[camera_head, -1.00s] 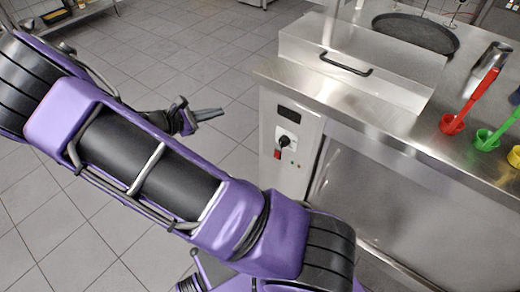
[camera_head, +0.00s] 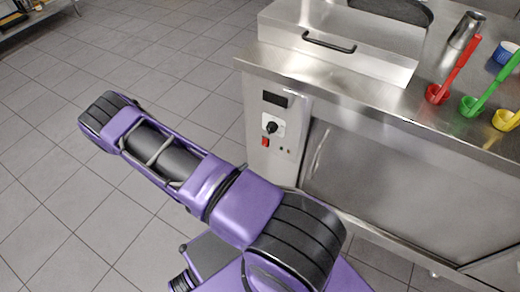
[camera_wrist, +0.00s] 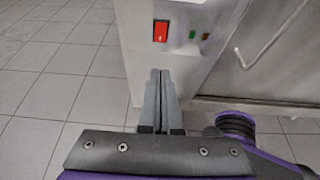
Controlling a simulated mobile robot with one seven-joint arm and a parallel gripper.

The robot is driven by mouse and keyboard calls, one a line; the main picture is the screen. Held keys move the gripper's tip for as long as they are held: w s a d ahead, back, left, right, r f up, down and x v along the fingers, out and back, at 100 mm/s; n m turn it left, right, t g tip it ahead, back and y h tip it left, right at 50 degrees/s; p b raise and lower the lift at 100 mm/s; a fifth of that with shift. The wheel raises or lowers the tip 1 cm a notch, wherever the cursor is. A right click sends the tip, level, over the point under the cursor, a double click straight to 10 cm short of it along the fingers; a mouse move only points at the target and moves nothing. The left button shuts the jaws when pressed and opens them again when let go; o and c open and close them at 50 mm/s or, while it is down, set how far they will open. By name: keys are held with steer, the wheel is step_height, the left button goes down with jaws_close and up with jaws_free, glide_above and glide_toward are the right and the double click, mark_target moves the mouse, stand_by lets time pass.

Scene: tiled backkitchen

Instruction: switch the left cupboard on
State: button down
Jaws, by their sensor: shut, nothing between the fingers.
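The left cupboard (camera_head: 275,168) is a steel unit under the counter, with a pale control panel at its left end. The panel carries a dark display (camera_head: 275,99), a black knob (camera_head: 270,127) and a small red switch (camera_head: 265,142) below the knob. In the wrist view the red switch (camera_wrist: 160,31) is just beyond the fingertips, and a green and an orange-brown light sit to its right. My gripper (camera_wrist: 160,74) is shut and empty, pointing at the panel just below the switch. Contact cannot be judged. The gripper is out of sight in the head view.
The cupboard's bar handle (camera_wrist: 262,38) is to the right of the panel. Above, the counter holds a lidded steel box (camera_head: 335,42), a metal cup (camera_head: 466,30) and coloured ladles in small cups. Tiled floor (camera_head: 60,200) lies open at left.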

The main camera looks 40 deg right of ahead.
steer(key=b, duration=0.2)
glide_toward(265, 146)
steer(key=f+x, duration=0.1)
steer(key=x, duration=0.4)
steer(key=shift+w+d+r, duration=0.15)
steer(key=shift+w+d, duration=0.15)
steer(key=shift+d, duration=0.25)
